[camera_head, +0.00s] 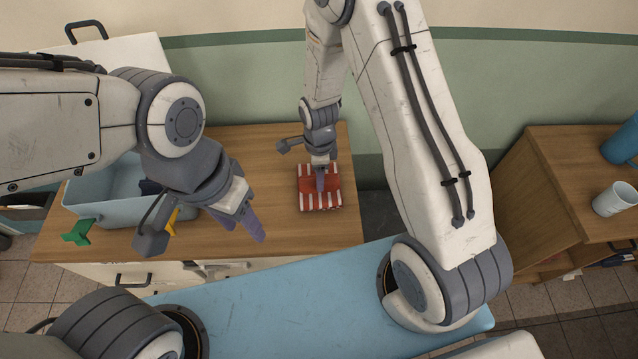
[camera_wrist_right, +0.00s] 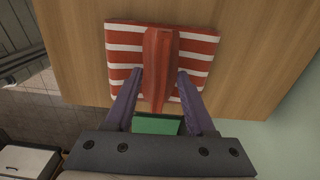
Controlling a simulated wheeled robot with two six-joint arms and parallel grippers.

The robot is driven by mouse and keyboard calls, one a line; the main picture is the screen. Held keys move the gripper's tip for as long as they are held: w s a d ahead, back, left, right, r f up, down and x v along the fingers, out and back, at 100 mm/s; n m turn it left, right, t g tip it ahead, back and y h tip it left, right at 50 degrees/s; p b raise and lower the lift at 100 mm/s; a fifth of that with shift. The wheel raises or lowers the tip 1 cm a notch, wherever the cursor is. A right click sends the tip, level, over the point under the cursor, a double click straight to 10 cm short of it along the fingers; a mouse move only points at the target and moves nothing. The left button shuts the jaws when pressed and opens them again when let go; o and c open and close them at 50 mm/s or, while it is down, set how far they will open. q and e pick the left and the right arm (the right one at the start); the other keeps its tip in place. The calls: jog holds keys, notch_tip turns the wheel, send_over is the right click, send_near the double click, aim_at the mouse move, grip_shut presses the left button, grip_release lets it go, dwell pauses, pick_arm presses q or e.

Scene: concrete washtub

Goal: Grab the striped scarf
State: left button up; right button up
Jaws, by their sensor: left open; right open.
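The striped scarf (camera_head: 334,188) is a red-and-white folded square lying on the wooden worktop near its right end. It also shows in the right wrist view (camera_wrist_right: 122,48), with a raised plain red ridge along its middle. My right gripper (camera_head: 321,182) points down at the scarf and is open. In the right wrist view its two purple fingers (camera_wrist_right: 159,78) are on either side of the red ridge, with gaps between; whether they touch the cloth below is unclear. My left gripper (camera_head: 243,228) is open and empty, over the worktop's front part, left of the scarf.
A light blue bin (camera_head: 90,207) stands on the worktop's left, partly behind my left arm. A green item (camera_head: 78,233) is at its front. A separate wooden shelf unit (camera_head: 570,150) at right holds a pale cup (camera_head: 614,199). Bare worktop surrounds the scarf; a wall stands behind.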

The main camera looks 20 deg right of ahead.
jog(key=shift+f, duration=0.1)
grip_shut()
